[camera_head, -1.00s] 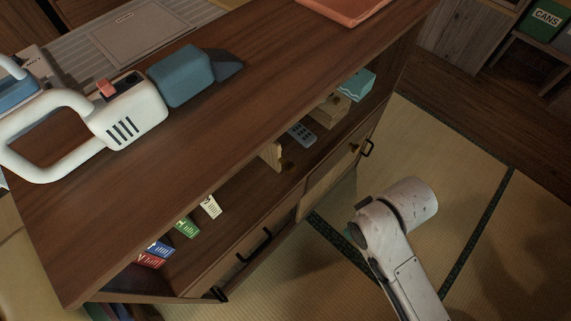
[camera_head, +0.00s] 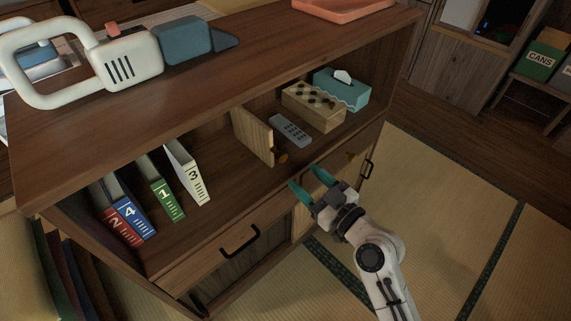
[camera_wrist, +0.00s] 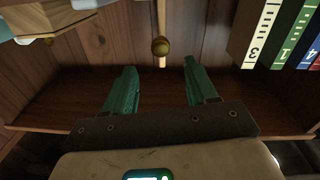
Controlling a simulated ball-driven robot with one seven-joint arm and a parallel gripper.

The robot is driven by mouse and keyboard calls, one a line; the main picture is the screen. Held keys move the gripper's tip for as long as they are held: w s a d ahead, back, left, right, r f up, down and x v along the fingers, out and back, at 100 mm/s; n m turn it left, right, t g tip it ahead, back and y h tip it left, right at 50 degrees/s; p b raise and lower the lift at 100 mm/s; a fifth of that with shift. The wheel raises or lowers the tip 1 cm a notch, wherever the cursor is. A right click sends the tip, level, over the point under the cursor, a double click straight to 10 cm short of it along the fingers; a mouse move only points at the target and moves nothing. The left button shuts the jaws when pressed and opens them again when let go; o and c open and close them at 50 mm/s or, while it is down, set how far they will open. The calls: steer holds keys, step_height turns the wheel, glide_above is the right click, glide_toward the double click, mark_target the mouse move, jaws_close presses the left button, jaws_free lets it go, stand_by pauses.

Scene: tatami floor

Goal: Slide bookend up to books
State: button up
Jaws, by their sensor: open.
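The wooden bookend (camera_head: 252,136) stands upright on the cabinet's open shelf, right of the books and apart from them. A round brass knob (camera_head: 282,157) sits at its near side; the knob (camera_wrist: 160,46) also shows ahead in the wrist view. The books stand at the shelf's left: red book 2 (camera_head: 121,228), blue book 4 (camera_head: 137,219), green book 1 (camera_head: 167,200) and white book 3 (camera_head: 187,173), which leans. Gaps show between some books. My gripper (camera_head: 308,182) is open and empty in front of the shelf, near the knob; its teal fingers (camera_wrist: 157,88) point toward the shelf.
A grey remote (camera_head: 290,130), a wooden box with dark dots (camera_head: 313,106) and a teal tissue box (camera_head: 342,90) stand right of the bookend. The cabinet top (camera_head: 250,75) overhangs the shelf. Shelf floor between book 3 and the bookend is clear.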

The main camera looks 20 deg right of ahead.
mark_target(284, 160)
steer(key=x, duration=0.9)
steer(key=shift+w+a, duration=0.15)
steer(key=shift+w, duration=0.25)
steer(key=shift+c, duration=0.2)
jaws_close()
